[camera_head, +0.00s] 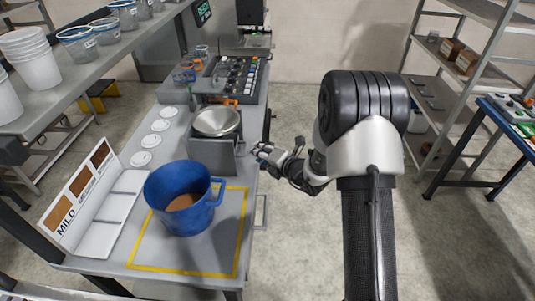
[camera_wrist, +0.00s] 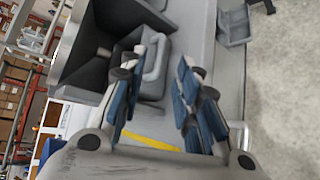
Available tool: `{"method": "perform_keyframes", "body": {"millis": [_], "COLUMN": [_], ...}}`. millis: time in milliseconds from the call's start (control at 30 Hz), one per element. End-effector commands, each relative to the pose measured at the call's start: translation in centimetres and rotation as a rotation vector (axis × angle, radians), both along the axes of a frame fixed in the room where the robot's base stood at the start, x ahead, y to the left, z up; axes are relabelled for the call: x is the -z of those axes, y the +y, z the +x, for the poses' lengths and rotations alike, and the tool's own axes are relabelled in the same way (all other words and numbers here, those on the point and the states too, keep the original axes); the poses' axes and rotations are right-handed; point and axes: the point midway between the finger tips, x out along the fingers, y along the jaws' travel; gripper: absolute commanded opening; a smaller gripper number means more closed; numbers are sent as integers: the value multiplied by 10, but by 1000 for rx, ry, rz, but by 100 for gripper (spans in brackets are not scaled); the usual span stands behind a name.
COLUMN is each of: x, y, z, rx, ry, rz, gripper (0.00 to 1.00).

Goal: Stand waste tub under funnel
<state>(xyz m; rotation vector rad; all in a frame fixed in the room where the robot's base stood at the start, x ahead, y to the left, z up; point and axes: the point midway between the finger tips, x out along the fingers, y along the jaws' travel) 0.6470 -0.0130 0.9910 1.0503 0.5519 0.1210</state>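A shallow round silver bowl (camera_head: 217,122), which looks like the funnel, sits on a grey box-shaped stand (camera_head: 212,157). In the wrist view a dark, box-like recess (camera_wrist: 98,58) shows at the left, with a grey rounded piece (camera_wrist: 156,68) at its mouth. I cannot tell whether that piece is the waste tub. No tub labelled as waste can be made out. My gripper (camera_head: 268,153) is just right of the stand, beyond the bench edge. Its blue-padded fingers (camera_wrist: 165,105) are apart in the wrist view, and I see nothing held between them.
A blue jug (camera_head: 181,199) with brown contents stands inside a yellow outline on the bench. White discs (camera_head: 151,141) lie behind it. Stacked white tubs (camera_head: 30,57) and clear cups stand on the left shelf. A control panel (camera_head: 235,78) lies behind.

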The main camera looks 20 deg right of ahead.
Motion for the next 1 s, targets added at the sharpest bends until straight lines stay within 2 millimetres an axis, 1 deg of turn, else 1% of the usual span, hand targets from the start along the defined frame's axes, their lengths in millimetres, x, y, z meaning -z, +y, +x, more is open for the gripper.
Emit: {"method": "perform_keyframes", "body": {"millis": [33,133,267,333,367,433,467,500,533,567,600,667,700,767,800,867,900,967,1000], "x": [-6,-11,-15,-21,-26,-47,-58,-77,-90,-105,-123,-145,-156,-169,-175,-180,-182,-182,-182], "y": [-4,-10,-14,-11,-7,11,22,39,53,68,87,112,125,139,146,149,147,140,132], "z": [-9,-23,-34,-37,-39,-45,-50,-59,-68,-79,-98,-130,-153,-190,-214,-249,-272,-303,-322], "rx": [2,2,0,-20,-43,-135,-194,-290,-371,-459,-583,-773,-898,-1081,-1202,-1380,-1499,-1677,-1796], "ry": [2,2,0,-10,-20,-65,-94,-142,-184,-232,-301,-412,-488,-603,-681,-798,-875,-987,-1058], "rz": [1,1,0,-13,-29,-95,-138,-209,-272,-342,-444,-606,-716,-882,-993,-1163,-1276,-1445,-1559], "gripper": [30,30,30,30,30,30,30,30,30,30,30,30,30,30,30,30,30,30,30]}}
